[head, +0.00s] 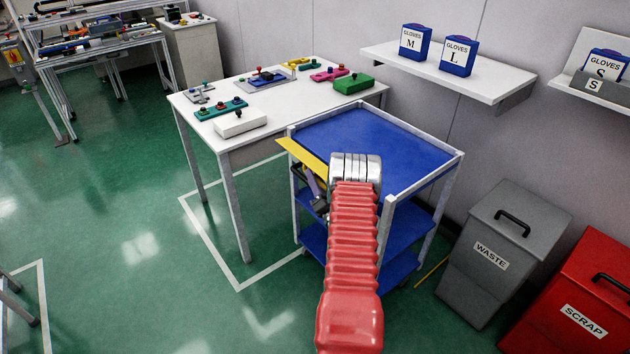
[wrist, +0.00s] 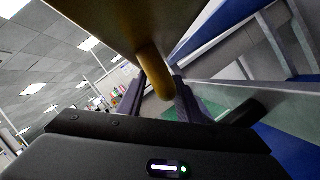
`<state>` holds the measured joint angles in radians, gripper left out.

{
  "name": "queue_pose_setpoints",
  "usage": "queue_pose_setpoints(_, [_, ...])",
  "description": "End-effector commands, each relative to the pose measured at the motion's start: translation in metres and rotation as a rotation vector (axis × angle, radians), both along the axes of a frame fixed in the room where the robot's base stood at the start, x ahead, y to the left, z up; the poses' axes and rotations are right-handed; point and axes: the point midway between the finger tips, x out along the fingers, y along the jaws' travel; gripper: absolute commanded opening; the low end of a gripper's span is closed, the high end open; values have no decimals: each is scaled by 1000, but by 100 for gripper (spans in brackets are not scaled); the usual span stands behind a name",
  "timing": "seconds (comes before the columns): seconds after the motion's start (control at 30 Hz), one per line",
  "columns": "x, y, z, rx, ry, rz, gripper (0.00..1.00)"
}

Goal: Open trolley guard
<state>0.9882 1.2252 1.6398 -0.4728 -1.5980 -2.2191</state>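The trolley (head: 420,136) has a grey frame and blue shelves and stands beside the white table. In the head view, its guard, a flat yellow panel (head: 303,152), sticks out at the top left corner. In the wrist view the yellow guard (wrist: 125,22) fills the top, with a round yellow handle (wrist: 152,72) hanging down from it. My gripper (head: 314,187) is under the guard in the head view, partly hidden by my arm. In the wrist view my gripper (wrist: 160,97) has its fingers apart, one on each side of the handle. I see no clear contact with it.
The white table (head: 290,92) with several coloured fixtures stands behind and left of the trolley. A grey waste bin (head: 497,240) and a red scrap bin (head: 580,290) stand at the right. A shelf (head: 450,75) with glove boxes is on the wall.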

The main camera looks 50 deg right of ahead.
Motion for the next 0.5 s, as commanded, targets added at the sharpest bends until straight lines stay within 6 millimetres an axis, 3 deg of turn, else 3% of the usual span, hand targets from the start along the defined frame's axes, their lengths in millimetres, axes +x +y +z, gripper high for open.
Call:
queue_pose_setpoints(0.17, [0, -1, 13, -2, -1, -1, 32])
queue_pose_setpoints(0.5, [0, 0, 56, -4, -3, 1, 32])
